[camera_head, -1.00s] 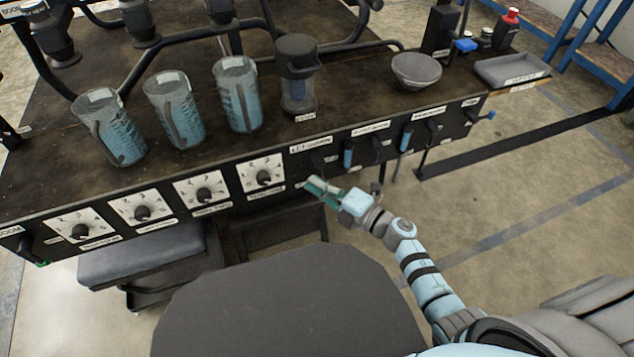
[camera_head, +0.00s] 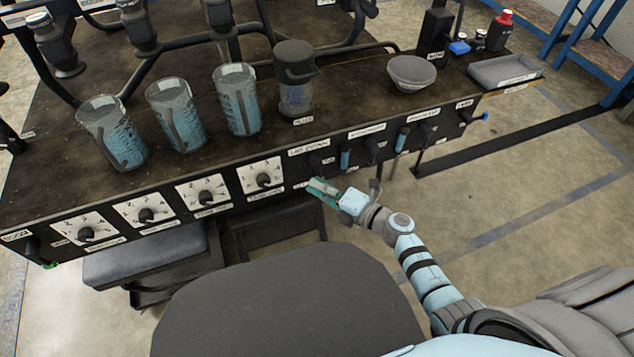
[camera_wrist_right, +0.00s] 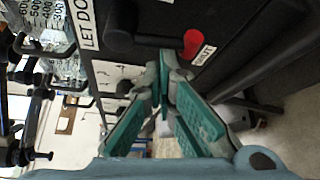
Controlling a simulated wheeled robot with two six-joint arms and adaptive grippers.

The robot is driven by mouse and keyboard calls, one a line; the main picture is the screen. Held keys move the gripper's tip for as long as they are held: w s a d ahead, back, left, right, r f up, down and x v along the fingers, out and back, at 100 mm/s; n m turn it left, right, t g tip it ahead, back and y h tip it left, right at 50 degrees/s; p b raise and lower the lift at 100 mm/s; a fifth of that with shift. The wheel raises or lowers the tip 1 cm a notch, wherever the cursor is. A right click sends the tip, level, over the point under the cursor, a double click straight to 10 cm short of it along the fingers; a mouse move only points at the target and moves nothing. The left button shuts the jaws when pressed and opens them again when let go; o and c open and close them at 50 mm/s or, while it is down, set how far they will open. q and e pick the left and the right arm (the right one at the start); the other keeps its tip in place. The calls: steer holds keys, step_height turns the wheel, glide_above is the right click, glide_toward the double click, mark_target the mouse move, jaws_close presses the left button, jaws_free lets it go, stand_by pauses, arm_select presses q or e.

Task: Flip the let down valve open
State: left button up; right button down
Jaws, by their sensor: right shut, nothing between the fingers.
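The let down valve is a black lever (camera_wrist_right: 150,40) in the right wrist view, under a white label that reads LET DO, the rest cut off. A red end or spot (camera_wrist_right: 192,43) shows beside a label reading SHUT. In the head view the valve (camera_head: 318,163) is a small dark shape on the front panel below its label (camera_head: 308,147). My right gripper (camera_head: 316,186) is just below and in front of it. In the wrist view its green-padded fingers (camera_wrist_right: 166,75) are together and empty, close to the lever. I cannot tell whether they touch it. My left gripper is out of view.
Several dials (camera_head: 263,180) line the panel to the left. Blue-handled valves (camera_head: 345,160) are to the right. Jars of blue liquid (camera_head: 238,105), a black-lidded container (camera_head: 295,85) and a bowl (camera_head: 411,72) stand on the bench. The floor to the right is mostly open.

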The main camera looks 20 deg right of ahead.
arm_select(q)
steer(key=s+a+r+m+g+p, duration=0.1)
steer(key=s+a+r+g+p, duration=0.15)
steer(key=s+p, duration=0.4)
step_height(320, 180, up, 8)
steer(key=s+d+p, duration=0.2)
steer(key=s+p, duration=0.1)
steer(key=p, duration=0.4)
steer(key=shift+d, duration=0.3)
arm_select(e)
steer(key=d+n+h, duration=0.1)
steer(key=n+h, duration=0.1)
steer(key=d+r+n+g+h, duration=0.1)
steer(key=n+h, duration=0.1)
steer(key=n, duration=0.1)
steer(key=d+n+g+h, duration=0.1)
steer(key=d+n+h, duration=0.1)
steer(key=n, duration=0.1)
steer(key=shift+w+d+r+h, duration=0.1)
steer(key=shift+w+r+h, duration=0.05)
steer(key=shift+r+h, duration=0.25)
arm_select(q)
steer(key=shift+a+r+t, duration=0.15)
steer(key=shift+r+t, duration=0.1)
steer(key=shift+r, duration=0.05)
arm_select(e)
steer(key=shift+d, duration=0.15)
